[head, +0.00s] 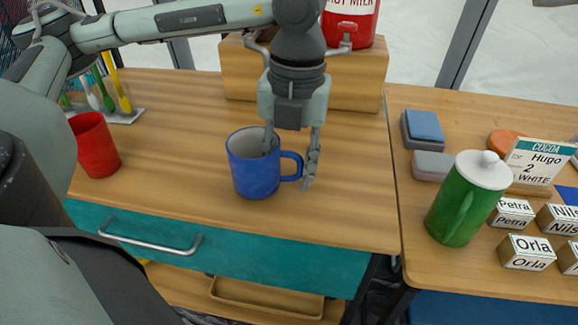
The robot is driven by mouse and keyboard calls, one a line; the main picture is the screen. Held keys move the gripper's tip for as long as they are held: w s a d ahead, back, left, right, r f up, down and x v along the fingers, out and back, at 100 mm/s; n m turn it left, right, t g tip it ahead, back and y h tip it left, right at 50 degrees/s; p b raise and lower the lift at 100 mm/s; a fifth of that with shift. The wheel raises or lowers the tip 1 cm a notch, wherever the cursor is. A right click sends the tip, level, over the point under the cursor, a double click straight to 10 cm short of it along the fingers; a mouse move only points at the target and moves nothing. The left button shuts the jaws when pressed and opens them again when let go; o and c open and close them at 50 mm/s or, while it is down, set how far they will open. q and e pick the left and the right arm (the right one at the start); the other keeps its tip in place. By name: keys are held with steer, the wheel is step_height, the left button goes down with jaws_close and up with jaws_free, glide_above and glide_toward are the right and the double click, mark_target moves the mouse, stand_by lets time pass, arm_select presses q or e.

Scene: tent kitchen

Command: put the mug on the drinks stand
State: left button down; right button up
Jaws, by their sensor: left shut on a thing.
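A blue mug (252,175) is upright over the left wooden counter, with its handle to the right. My left gripper (290,165) comes down from above and is shut on the mug. One finger reaches inside the rim and the other is outside, by the handle. I cannot tell whether the mug's base touches the counter. A wooden stand (240,72) at the back of the counter bears a red canister (350,22) with a partly hidden milk label. My arm covers part of the stand. My right gripper is not in view.
A red cup (95,145) stands on the left. A green jug (465,200) with a white lid, a cocoa order card (538,165), name-labelled boxes (527,252) and stacked sponge-like blocks (424,128) are on the right table. The counter (350,205) right of the mug is clear.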

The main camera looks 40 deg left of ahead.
arm_select(q)
steer(key=shift+f, duration=0.1)
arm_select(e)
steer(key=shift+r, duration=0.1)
arm_select(q)
steer(key=c, duration=1.2)
jaws_free()
steer(key=shift+o, duration=1)
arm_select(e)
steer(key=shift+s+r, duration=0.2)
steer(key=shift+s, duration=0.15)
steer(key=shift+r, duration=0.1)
arm_select(q)
steer(key=r, duration=1)
steer(key=shift+w+d+r, duration=0.15)
steer(key=shift+d+r, duration=0.15)
steer(key=shift+r, duration=0.1)
steer(key=shift+r+p, duration=0.4)
steer(key=shift+r, duration=0.4)
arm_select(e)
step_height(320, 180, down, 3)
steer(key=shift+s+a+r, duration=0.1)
